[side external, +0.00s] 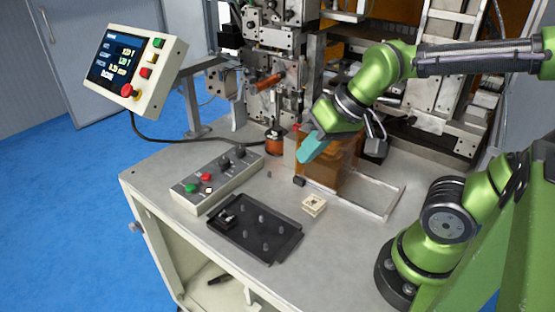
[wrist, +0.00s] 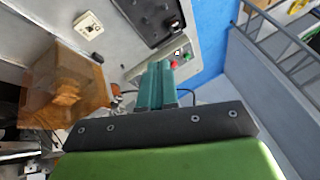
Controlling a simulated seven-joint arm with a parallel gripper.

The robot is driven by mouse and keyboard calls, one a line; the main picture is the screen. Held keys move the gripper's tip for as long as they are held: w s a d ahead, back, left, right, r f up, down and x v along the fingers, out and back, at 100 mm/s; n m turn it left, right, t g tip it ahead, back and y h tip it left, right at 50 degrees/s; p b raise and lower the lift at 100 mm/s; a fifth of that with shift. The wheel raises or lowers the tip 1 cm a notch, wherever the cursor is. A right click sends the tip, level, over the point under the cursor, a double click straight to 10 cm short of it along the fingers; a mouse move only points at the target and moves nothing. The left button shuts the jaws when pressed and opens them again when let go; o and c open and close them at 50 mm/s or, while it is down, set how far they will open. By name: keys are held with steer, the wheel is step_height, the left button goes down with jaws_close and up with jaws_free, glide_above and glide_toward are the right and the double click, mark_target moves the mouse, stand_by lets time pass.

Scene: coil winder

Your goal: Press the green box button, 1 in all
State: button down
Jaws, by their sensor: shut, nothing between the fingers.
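The green box button (side external: 191,187) sits at the near left end of the grey control box (side external: 228,184) on the table, beside a red button (side external: 206,176). In the wrist view the green button (wrist: 188,57) shows small, beyond my fingertips and to their right. My gripper (side external: 303,157) has teal fingers pressed together with nothing between them. It is above the table, to the right of the control box and well apart from the button. In the wrist view my gripper (wrist: 157,66) points towards the box, partly covering it.
A black tray (side external: 283,252) with several pegs and a small cream block (side external: 314,205) lie in front. A transparent amber box (side external: 338,170) stands close by my gripper. A tilted panel (side external: 130,70) at the left has its own green and red buttons. The winder stands behind.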

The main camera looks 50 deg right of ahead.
steer(key=w+a+f+n, duration=0.1)
steer(key=w+f+n, duration=0.15)
steer(key=w, duration=0.35)
steer(key=w+a+f+n, duration=0.2)
steer(key=w+n, duration=0.1)
steer(key=w, duration=0.4)
steer(key=n+t, duration=0.3)
steer(key=n, duration=0.7)
glide_above(193, 188)
steer(key=shift+f+m, duration=0.25)
steer(key=shift+f, duration=0.7)
steer(key=shift+f, duration=4.4)
steer(key=shift+f, duration=0.1)
steer(key=shift+f, duration=0.35)
